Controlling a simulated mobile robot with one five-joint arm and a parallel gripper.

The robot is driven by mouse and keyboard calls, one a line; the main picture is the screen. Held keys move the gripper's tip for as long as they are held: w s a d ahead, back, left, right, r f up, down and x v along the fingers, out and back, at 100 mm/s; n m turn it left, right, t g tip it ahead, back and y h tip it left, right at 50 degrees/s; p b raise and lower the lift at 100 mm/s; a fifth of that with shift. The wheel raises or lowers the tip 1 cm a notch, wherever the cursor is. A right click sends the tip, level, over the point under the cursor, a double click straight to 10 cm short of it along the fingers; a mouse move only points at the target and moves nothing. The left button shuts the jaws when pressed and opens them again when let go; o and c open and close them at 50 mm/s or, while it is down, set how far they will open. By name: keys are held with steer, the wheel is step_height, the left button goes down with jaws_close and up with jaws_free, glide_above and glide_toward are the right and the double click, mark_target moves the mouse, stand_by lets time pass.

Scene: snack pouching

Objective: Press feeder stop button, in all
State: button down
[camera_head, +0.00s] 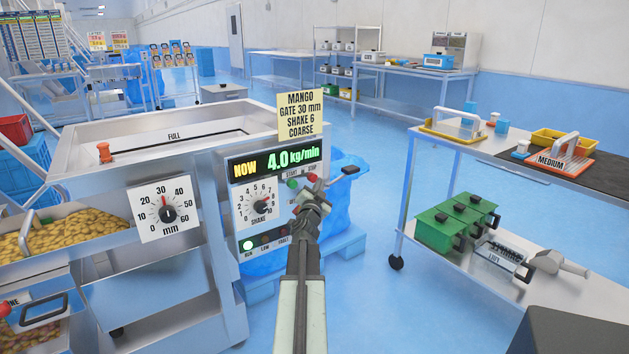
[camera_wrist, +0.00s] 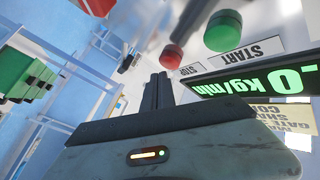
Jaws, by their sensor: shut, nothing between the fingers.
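The feeder's control panel (camera_head: 235,187) carries a lit display (camera_head: 290,161) reading "NOW 4.0 kg/min". Below the display are a green start button (camera_head: 293,183) and, to its right, a red stop button (camera_head: 312,177). In the wrist view the picture is turned over: the red stop button (camera_wrist: 172,56) shows just beyond my fingertips, and the green start button (camera_wrist: 222,31) sits to its right. My gripper (camera_head: 322,184) is shut and empty, close to the stop button; it also shows in the wrist view (camera_wrist: 159,78). I see no contact. The green run lamp (camera_head: 248,245) is lit.
A shake dial (camera_head: 260,207) and a gate dial (camera_head: 168,213) are on the feeder's front. A yellow recipe card (camera_head: 300,114) stands above the display. A blue-lined bin (camera_head: 345,195) is behind my gripper. A steel cart (camera_head: 480,150) stands right, with clear floor between.

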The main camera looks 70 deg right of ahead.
steer(key=shift+w+d, duration=0.2)
steer(key=shift+w, duration=0.1)
steer(key=shift+w+d, duration=0.25)
steer(key=shift+w, duration=0.15)
stand_by(0.7)
stand_by(0.4)
steer(key=shift+s+a, duration=0.5)
steer(key=shift+s, duration=0.25)
steer(key=s+a, duration=0.1)
steer(key=s, duration=0.2)
steer(key=s+a, duration=0.1)
steer(key=shift+s+a, duration=0.15)
steer(key=shift+a, duration=0.2)
stand_by(0.5)
